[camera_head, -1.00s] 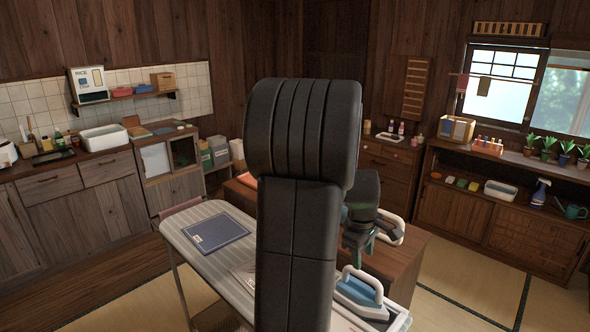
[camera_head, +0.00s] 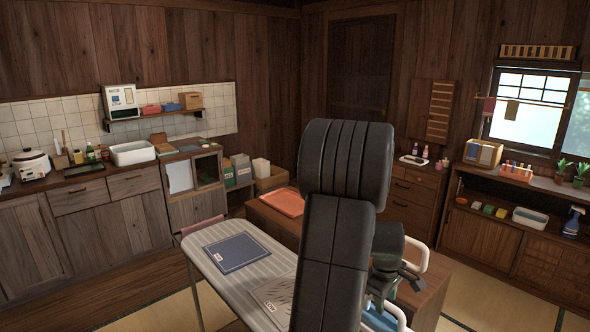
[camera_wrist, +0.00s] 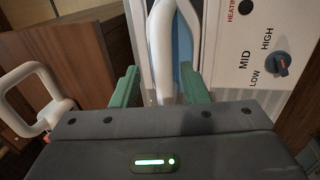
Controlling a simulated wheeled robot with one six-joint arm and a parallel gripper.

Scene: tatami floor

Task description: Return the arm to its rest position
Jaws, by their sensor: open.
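My gripper (camera_wrist: 160,86) shows two green fingers spread apart in the wrist view. The white handle (camera_wrist: 163,40) of a blue iron stands between them, and the jaws are open. I cannot tell whether either finger touches it. In the head view my black arm hides much of the scene's middle, and my gripper is partly behind it at lower right. The blue iron (camera_head: 380,319) shows beneath, mostly hidden, near the right end of the ironing board (camera_head: 212,268).
A dark blue folded cloth (camera_head: 238,252) lies on the board. Shelves line the right wall.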

